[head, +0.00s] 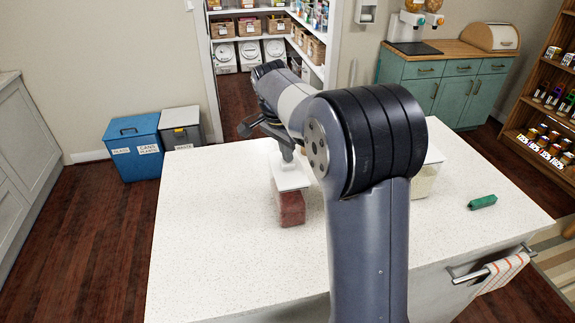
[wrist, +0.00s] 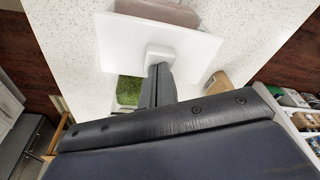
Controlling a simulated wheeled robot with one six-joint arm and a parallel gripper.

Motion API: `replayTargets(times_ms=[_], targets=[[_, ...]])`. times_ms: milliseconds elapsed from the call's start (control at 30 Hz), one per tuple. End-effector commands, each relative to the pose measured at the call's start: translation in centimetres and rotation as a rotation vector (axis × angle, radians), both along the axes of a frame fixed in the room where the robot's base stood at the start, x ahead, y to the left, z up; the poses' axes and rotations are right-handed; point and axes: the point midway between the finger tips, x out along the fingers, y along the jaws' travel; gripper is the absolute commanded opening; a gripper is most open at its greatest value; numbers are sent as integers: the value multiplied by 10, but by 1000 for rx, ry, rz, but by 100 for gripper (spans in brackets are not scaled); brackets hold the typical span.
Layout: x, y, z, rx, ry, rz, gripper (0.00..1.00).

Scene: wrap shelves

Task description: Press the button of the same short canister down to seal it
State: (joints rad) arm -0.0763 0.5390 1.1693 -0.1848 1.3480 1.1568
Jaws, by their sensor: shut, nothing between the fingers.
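A canister with red contents (head: 289,207) stands upright on the white counter under my gripper, with a flat white lid (head: 290,178) on top. The lid also shows in the wrist view (wrist: 190,45), with a square white button (wrist: 158,52) at its middle. My gripper (head: 287,152) is shut and empty, pointing down over the lid. In the wrist view its fingertips (wrist: 158,68) are at the button's near edge and seem to touch it; any small gap cannot be told. Whether the button is raised or flush is unclear.
A canister with pale contents (head: 424,181) stands to the right, partly behind my arm. A green object (head: 482,201) lies on the counter (head: 215,240) near the right edge. In the wrist view, something green (wrist: 129,90) and something tan (wrist: 218,92) show below the lid. The counter's left side is clear.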

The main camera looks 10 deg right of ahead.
Motion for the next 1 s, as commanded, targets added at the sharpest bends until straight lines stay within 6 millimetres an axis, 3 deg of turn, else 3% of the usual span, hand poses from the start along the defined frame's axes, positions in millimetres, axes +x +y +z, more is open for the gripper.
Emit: replayTargets(times_ms=[600, 1000], targets=[[-1, 0, -20, 0, 4, -1, 0], [0, 0, 4, 0, 2, 0, 0]])
